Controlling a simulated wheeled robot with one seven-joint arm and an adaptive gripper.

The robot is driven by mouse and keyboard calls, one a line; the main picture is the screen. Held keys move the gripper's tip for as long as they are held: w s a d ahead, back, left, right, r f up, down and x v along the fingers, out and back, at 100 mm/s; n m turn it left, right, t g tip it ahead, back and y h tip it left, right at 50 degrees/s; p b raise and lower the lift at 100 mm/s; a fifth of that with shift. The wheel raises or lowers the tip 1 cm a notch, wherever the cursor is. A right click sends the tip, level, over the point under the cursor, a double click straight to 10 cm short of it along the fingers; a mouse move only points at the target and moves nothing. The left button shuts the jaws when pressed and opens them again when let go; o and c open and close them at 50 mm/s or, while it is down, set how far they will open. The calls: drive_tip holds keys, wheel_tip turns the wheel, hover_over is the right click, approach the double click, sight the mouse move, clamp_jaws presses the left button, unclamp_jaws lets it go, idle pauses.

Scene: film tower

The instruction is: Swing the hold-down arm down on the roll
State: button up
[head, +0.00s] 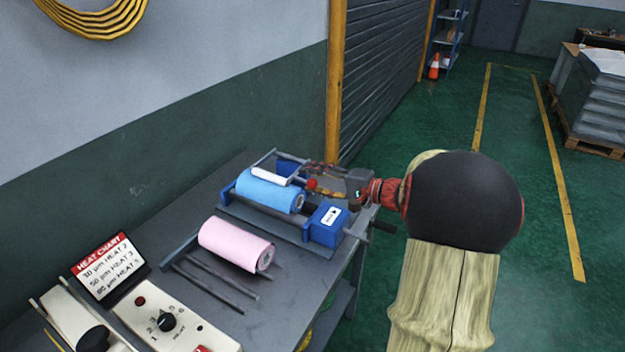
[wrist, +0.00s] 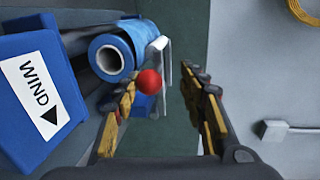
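The blue film roll (head: 268,192) lies in the winder frame on the bench. The hold-down arm has a white roller (head: 268,177) and a round red knob (head: 312,184). The white roller shows along the roll's upper side; I cannot tell whether it touches. In the wrist view, the blue roll's end (wrist: 111,57) is at upper left, with the white roller (wrist: 158,52) beside it. The red knob (wrist: 150,83) appears between the fingers of my gripper (wrist: 158,88), closer to the left finger. The gripper is open. Contact with the knob is unclear.
The blue WIND box (head: 326,226) stands on the near right of the winder frame, large at left in the wrist view. A pink roll (head: 236,246) lies on rods in front. The heat panel (head: 172,322) is nearer. The wall (head: 150,160) closes off the far side.

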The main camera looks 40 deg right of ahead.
drive_tip(key=v, duration=1.2)
drive_tip(key=shift+w, duration=0.1)
drive_tip(key=s+a+n+g+y+p, duration=0.2)
drive_tip(key=a+n+g, duration=0.55)
drive_tip(key=a, duration=1.75)
drive_tip(key=s+a+r+n+g+h+p, duration=0.2)
drive_tip(key=s+a+r+n+h+p, duration=0.3)
drive_tip(key=s, duration=0.5)
drive_tip(key=a+n+h, duration=0.1)
drive_tip(key=a+h, duration=0.1)
drive_tip(key=a, duration=0.1)
drive_tip(key=shift+s+n, duration=0.3)
drive_tip(key=shift+n, duration=0.05)
drive_tip(key=shift+r, duration=0.15)
